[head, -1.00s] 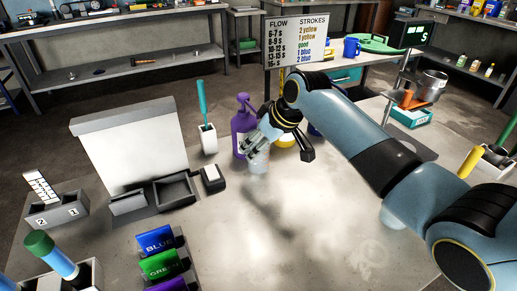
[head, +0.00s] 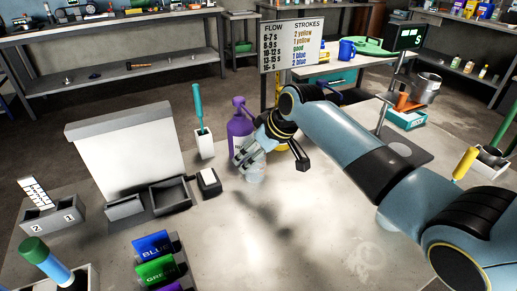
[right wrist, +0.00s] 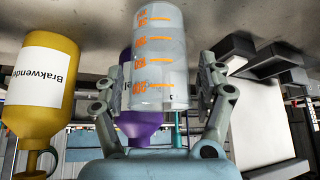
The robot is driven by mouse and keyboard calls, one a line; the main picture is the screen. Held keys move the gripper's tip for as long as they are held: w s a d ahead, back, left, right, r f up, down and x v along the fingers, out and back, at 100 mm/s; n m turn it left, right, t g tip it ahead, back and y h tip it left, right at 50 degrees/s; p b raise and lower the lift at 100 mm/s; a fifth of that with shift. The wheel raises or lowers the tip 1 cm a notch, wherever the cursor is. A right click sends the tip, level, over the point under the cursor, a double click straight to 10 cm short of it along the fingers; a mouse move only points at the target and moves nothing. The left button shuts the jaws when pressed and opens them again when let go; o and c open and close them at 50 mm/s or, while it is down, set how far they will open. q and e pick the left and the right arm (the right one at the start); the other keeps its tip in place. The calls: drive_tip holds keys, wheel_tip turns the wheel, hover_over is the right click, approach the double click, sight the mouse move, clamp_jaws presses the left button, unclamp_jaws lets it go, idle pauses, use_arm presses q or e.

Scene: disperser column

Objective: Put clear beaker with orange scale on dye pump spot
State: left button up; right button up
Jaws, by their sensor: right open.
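The clear beaker with orange scale (head: 256,173) stands on the table in front of the purple pump bottle (head: 239,130). In the right wrist view the beaker (right wrist: 160,60) is between the fingers of my right gripper (right wrist: 163,100), its orange marks facing the camera. The right gripper (head: 252,157) is open around the beaker in the head view, with gaps still showing beside the glass. A yellow bottle (right wrist: 45,85) stands beside it in the right wrist view. I cannot tell which place is the dye pump spot. My left gripper is not in view.
A white panel (head: 125,150) with a dark tray (head: 170,195) stands to the left. A stand with a dark plate (head: 405,150) is at the right. The table's middle front is clear.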

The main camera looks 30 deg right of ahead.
drive_tip(key=v, duration=1.2)
drive_tip(key=shift+p, duration=0.3)
